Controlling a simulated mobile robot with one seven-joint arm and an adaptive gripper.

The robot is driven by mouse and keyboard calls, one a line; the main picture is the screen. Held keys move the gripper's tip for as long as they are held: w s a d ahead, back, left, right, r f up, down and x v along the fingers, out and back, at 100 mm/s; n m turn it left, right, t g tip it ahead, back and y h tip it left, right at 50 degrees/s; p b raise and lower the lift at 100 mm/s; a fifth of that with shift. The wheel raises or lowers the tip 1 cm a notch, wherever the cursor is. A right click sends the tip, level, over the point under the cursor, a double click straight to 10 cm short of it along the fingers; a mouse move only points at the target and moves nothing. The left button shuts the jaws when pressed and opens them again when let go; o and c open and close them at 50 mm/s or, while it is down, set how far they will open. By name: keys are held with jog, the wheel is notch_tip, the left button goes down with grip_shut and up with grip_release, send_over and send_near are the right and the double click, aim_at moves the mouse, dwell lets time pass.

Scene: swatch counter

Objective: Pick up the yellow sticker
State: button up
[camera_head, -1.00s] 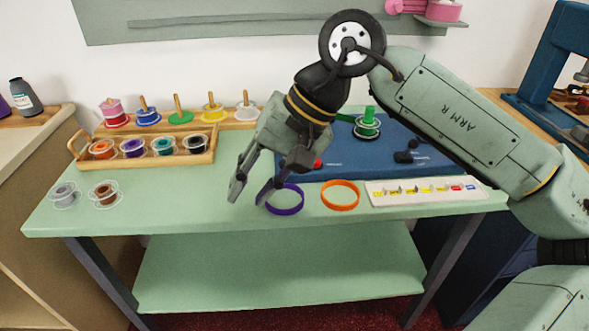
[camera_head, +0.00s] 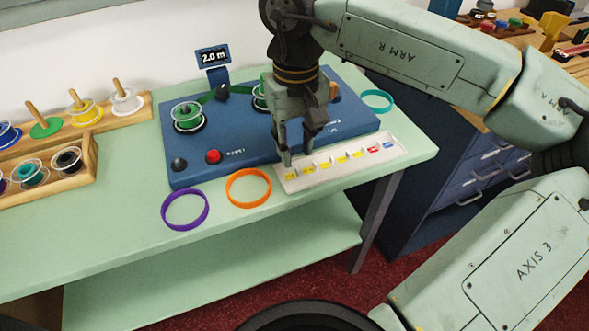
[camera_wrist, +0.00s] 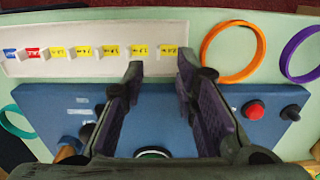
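A white strip (camera_head: 350,172) lies on the green table in front of the blue machine and carries a row of small stickers. Several are yellow, then one red (camera_head: 374,149) and one blue (camera_head: 389,145) at the right end. The leftmost yellow sticker (camera_head: 290,176) is the end one; in the wrist view it (camera_wrist: 168,50) shows just beyond the gap between my fingertips. My gripper (camera_head: 297,155) points down over the strip's left end. In the wrist view my gripper (camera_wrist: 162,72) is open and empty. Contact with the strip cannot be told.
The blue machine (camera_head: 196,160), with a red button (camera_head: 213,156) and spools, stands right behind the strip. An orange ring (camera_head: 248,188) and a purple ring (camera_head: 184,209) lie to the left. A teal ring (camera_head: 376,100) lies at the right. The table's front left is clear.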

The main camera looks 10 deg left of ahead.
aim_at(296, 168)
notch_tip(296, 168, down, 5)
jog(key=shift+w+p, duration=0.15)
jog(key=shift+p, duration=0.45)
jog(key=shift+c, duration=0.3)
grip_shut()
